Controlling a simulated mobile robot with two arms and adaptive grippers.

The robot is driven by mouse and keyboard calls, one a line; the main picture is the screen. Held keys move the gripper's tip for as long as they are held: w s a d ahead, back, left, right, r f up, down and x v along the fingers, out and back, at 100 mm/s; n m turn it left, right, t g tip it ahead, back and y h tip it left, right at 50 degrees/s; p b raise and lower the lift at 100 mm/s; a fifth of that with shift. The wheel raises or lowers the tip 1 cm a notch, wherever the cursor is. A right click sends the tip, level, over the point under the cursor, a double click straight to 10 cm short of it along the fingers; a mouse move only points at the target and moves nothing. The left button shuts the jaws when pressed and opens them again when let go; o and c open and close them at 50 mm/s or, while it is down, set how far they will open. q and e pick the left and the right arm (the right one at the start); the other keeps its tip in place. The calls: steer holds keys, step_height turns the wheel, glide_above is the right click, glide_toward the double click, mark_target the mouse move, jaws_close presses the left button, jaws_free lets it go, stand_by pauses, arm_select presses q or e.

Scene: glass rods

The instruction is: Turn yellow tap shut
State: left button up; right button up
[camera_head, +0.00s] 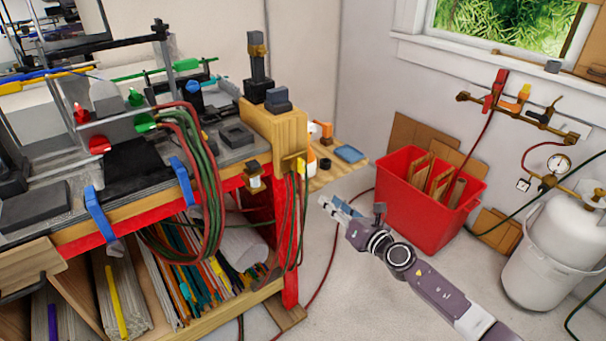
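A brass pipe with several taps (515,110) is fixed to the wall at the upper right, below the window. The yellow tap (524,91) is on it, between a red tap handle (495,88) and a dark one (553,103). The yellow handle looks tilted upward from the pipe; its exact angle is hard to tell. My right gripper (327,203) is in the middle of the view, low and left of the taps, far from the yellow tap. Its fingers are small and seen at an angle, so their opening is unclear. My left gripper is not in view.
A red bin (405,222) with wooden pieces stands on the floor below the taps. A white tank (560,245) with a gauge (559,163) is at the right. A cluttered workbench (62,236) with hoses fills the left. Some floor is clear around my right arm.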

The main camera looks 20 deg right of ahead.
mark_target(303, 165)
steer(key=w+a+r+n+y, duration=0.1)
steer(key=a+r+n+y, duration=0.15)
steer(key=r+n, duration=0.45)
steer(key=shift+m+t, duration=0.3)
steer(key=shift+m, duration=0.3)
steer(key=x, duration=0.2)
steer(key=b+x, duration=0.1)
steer(key=x, duration=0.2)
steer(key=b+x, duration=0.1)
steer(key=x, duration=0.1)
steer(key=shift+w+a+r, duration=0.25)
steer(key=shift+w+r, duration=0.1)
steer(key=shift+r, duration=0.05)
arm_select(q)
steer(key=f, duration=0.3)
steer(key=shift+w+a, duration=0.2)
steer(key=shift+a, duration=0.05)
arm_select(e)
jaws_close()
